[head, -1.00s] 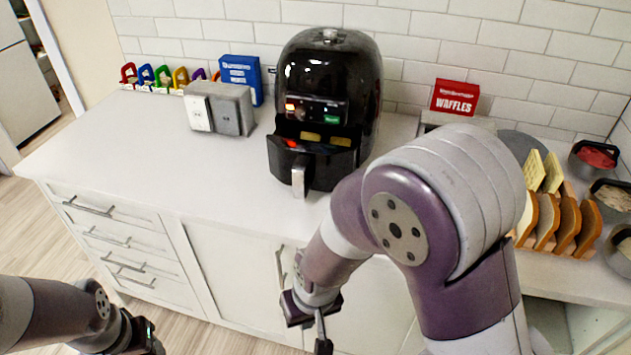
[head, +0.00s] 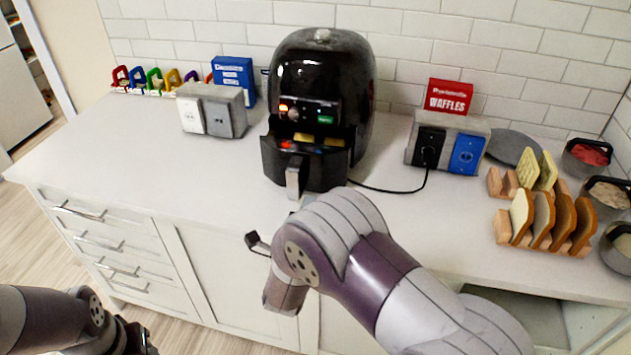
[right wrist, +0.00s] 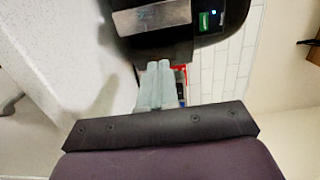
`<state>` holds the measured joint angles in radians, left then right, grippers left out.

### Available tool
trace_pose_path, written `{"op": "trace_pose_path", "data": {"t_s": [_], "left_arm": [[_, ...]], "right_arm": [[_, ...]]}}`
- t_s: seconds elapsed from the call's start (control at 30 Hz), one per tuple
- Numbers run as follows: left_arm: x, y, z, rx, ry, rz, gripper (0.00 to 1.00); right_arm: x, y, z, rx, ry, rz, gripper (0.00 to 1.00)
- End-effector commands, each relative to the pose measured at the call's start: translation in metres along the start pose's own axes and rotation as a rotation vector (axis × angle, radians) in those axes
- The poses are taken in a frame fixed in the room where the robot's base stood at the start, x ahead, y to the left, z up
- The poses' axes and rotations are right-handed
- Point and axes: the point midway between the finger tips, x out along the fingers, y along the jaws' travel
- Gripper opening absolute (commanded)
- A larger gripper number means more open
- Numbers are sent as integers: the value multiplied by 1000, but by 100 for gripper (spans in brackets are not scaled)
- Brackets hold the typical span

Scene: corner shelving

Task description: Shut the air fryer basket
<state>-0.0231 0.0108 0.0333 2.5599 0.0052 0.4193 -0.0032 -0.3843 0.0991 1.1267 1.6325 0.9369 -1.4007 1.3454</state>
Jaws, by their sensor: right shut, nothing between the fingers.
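The black air fryer (head: 318,75) stands on the white counter against the tiled wall. Its basket (head: 325,170) is pulled partly out, with yellowish pieces showing at its open top. The grey basket handle (head: 297,176) points toward me and also shows at the top of the right wrist view (right wrist: 152,18). My right gripper (right wrist: 158,66) is shut and empty, its pale fingers together and pointing toward the fryer front. Contact with it cannot be told. In the head view my right arm mostly hides this gripper. My left gripper (head: 142,338) hangs low at the left, away from the fryer.
A grey outlet box (head: 228,112) and a blue box (head: 235,76) stand left of the fryer. Another outlet box (head: 448,140), a red waffles box (head: 449,96), a toast rack (head: 505,230) and bowls stand right. A black cord (head: 385,190) crosses the counter.

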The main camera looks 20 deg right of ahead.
Motion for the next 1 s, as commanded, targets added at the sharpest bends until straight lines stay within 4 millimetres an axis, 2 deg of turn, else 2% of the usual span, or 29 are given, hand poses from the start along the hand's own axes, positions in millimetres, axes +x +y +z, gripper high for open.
{"op": "trace_pose_path", "data": {"t_s": [0.2,0.4,0.87,1.0], "left_arm": [[-9,0,-1,0,0,0,55],[-13,0,-2,0,0,0,55],[-13,0,-1,0,0,0,55],[5,0,1,0,0,0,55]], "right_arm": [[46,-1,-1,-1,3,1,0],[71,-1,0,-1,0,1,0],[79,1,0,-1,-1,0,0],[97,8,-1,3,2,0,0]]}}
